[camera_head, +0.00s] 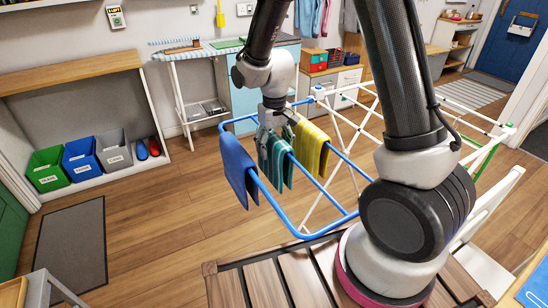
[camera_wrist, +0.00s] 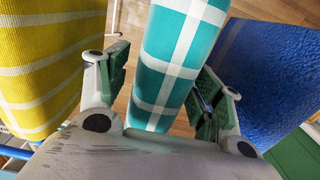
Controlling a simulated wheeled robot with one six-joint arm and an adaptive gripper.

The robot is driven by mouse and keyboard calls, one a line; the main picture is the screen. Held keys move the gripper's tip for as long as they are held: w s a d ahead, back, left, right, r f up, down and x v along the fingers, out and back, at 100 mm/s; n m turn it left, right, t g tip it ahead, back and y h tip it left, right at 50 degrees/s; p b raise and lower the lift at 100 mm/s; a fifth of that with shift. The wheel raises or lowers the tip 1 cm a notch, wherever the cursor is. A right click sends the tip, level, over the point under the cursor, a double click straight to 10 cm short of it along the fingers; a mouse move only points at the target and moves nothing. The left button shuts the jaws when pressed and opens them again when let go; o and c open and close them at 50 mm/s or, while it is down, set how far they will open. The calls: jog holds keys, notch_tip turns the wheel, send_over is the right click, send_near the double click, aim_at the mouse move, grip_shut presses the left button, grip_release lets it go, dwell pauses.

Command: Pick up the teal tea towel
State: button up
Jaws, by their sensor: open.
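The teal tea towel (camera_head: 275,162) with white stripes hangs over the blue rail of the drying rack, between a blue towel and a yellow one. In the wrist view the teal towel (camera_wrist: 176,65) runs between my two fingers. My gripper (camera_head: 272,128) is directly above the teal towel in the head view. In the wrist view my gripper (camera_wrist: 162,92) is open, with one green-padded finger on each side of the towel. A gap shows between the left finger and the towel; the right finger is close to its edge, and I cannot tell whether they touch.
The blue towel (camera_head: 238,170) and yellow striped towel (camera_head: 311,147) hang close on either side. In the wrist view the yellow towel (camera_wrist: 45,60) is left and the blue towel (camera_wrist: 265,75) right, near the fingers. The white-framed drying rack (camera_head: 335,183) extends right. Open wooden floor lies left.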

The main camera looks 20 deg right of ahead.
jog(key=shift+f, duration=0.9)
jog(key=c, duration=1.1)
jog(key=shift+r, duration=0.15)
notch_tip(320, 180, up, 18)
jog(key=shift+s+d+f, duration=0.1)
